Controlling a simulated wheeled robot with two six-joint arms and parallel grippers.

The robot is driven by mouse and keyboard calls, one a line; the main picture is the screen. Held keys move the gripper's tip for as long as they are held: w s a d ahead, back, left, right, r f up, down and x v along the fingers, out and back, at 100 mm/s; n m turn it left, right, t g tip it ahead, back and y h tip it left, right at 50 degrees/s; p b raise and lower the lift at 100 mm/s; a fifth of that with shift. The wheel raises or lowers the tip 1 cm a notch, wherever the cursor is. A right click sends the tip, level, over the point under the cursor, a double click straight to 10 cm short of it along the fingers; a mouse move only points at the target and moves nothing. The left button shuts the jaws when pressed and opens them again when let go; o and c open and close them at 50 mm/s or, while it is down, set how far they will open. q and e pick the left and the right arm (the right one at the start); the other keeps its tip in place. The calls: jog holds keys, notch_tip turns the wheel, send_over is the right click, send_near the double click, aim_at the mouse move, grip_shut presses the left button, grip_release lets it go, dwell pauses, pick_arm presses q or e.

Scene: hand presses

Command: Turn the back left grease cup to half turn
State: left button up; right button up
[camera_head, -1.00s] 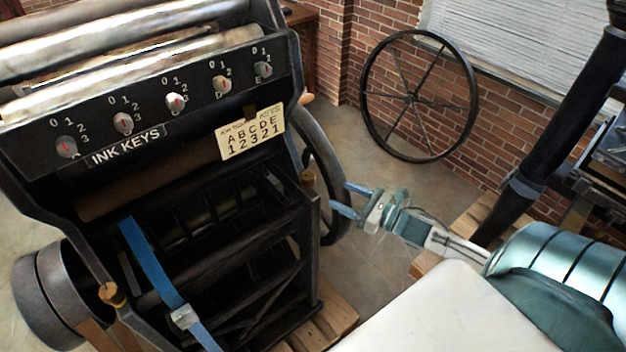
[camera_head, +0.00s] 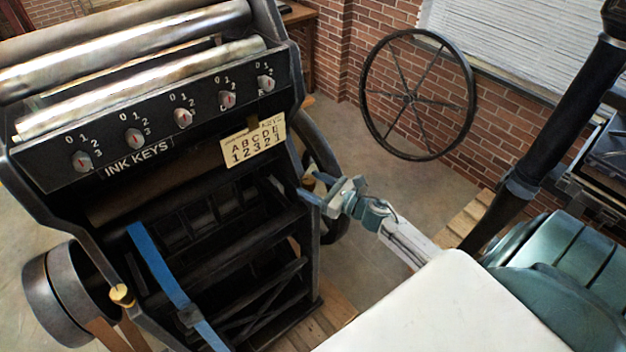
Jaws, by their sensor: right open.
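A brass grease cup (camera_head: 122,295) sits on the press's left side frame, low in the view. Another brass cup (camera_head: 308,183) shows on the right side frame. I cannot make out a grease cup at the back left, and no turn marks are readable on the visible cups. My right gripper (camera_head: 314,193) is open, its blue fingers close beside the right-hand cup and partly overlapping the frame. I cannot tell whether they touch it. It holds nothing that I can see.
The black press has a panel of ink keys (camera_head: 183,118) and a letter card (camera_head: 252,146). A large spoked wheel (camera_head: 417,152) leans at the brick wall. A dark post (camera_head: 555,110) stands at right.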

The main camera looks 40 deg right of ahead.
jog(key=shift+w, duration=0.1)
jog(key=c, duration=1)
jog(key=shift+a+f+m+t+h+b, duration=0.15)
jog(key=shift+m+t+h+b, duration=0.1)
jog(key=shift+m+h+b, duration=0.5)
jog(key=shift+a+f+m+t+h+b, duration=0.15)
jog(key=shift+m+t+h+b, duration=0.2)
jog(key=shift+h, duration=0.6)
jog(key=shift+a+r+m+h+b, duration=0.15)
jog(key=shift+m+h+b, duration=0.15)
jog(key=shift+m+h, duration=0.5)
jog(key=shift+d+r+m+h+b, duration=0.15)
jog(key=shift+m+h+b, duration=0.2)
jog(key=shift+h, duration=0.75)
jog(key=shift+a, duration=0.1)
jog(key=o, duration=1)
